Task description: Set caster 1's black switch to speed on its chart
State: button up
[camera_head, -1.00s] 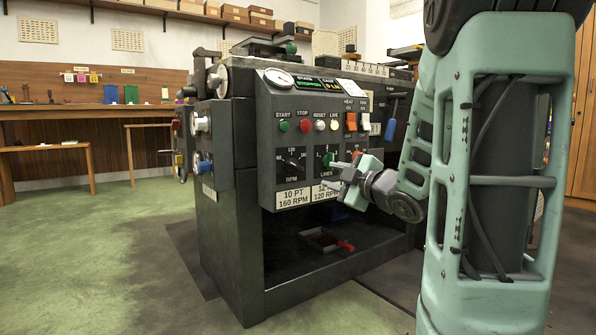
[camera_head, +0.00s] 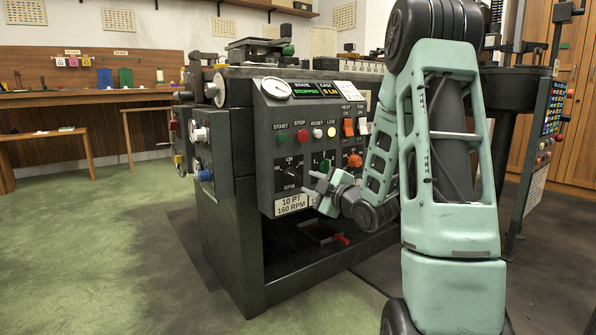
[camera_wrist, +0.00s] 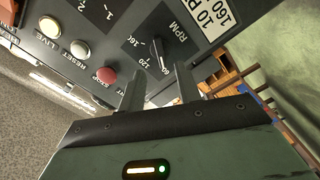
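The caster's dark front panel (camera_head: 266,150) faces me. Its black RPM switch (camera_head: 292,172) sits low on the left; in the wrist view the black switch (camera_wrist: 158,55) is just beyond my fingertips. Its white mark appears near the 60, with 120 beside it. The chart plate (camera_head: 291,204) below reads 10 PT, 160 RPM. My gripper (camera_head: 314,180) is just right of the switch in the head view. In the wrist view my gripper (camera_wrist: 158,82) is open, with an empty gap between its fingers. I cannot tell whether a fingertip touches the switch.
A green knob (camera_head: 323,165) and an orange knob (camera_head: 355,160) are right of the black switch. A red stop button (camera_head: 302,135) and other buttons are above. A second machine panel (camera_head: 545,135) stands at the right. The green floor at left is open.

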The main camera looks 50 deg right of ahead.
aim_at(295, 176)
jog(key=x, duration=0.7)
jog(key=shift+p, duration=0.3)
grip_shut()
